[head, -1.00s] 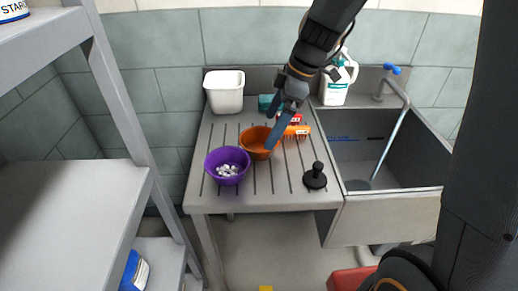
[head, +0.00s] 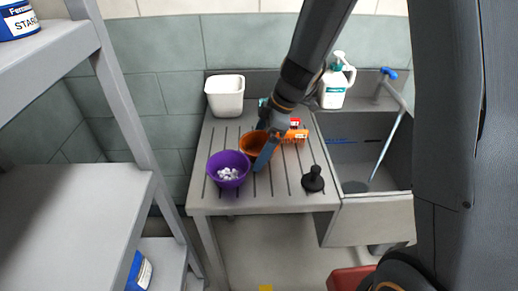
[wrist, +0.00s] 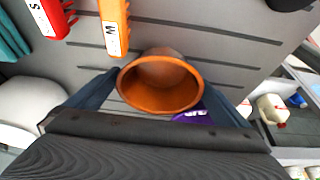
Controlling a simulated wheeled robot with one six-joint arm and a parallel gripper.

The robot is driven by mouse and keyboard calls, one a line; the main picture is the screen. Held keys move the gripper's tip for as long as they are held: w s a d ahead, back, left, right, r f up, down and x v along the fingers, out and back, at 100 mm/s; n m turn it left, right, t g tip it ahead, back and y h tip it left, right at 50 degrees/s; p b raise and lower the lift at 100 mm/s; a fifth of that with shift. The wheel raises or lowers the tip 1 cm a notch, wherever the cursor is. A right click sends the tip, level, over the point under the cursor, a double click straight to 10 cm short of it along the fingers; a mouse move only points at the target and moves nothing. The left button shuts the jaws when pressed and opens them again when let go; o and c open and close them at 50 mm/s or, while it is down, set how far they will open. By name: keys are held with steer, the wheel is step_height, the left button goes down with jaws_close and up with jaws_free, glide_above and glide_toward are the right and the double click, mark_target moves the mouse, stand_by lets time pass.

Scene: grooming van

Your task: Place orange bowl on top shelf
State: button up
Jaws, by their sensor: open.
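The orange bowl (head: 254,145) sits on the grey draining board, behind and to the right of a purple bowl (head: 229,170) that holds small pale pieces. My gripper (head: 262,146) is at the orange bowl, and one finger hides part of it. In the wrist view the orange bowl (wrist: 160,84) lies between my two spread fingers, its mouth facing the camera. The gripper is open; whether a finger touches the bowl, I cannot tell. The top shelf (head: 48,45) of the grey rack is at the upper left.
A pump bottle (head: 336,86) stands behind the sink (head: 358,160). A blue-labelled tin (head: 18,22) is on the top shelf. The middle shelf (head: 65,215) looks clear.

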steer(key=c, duration=1)
steer(key=shift+c, duration=0.2)
steer(key=shift+r, duration=0.1)
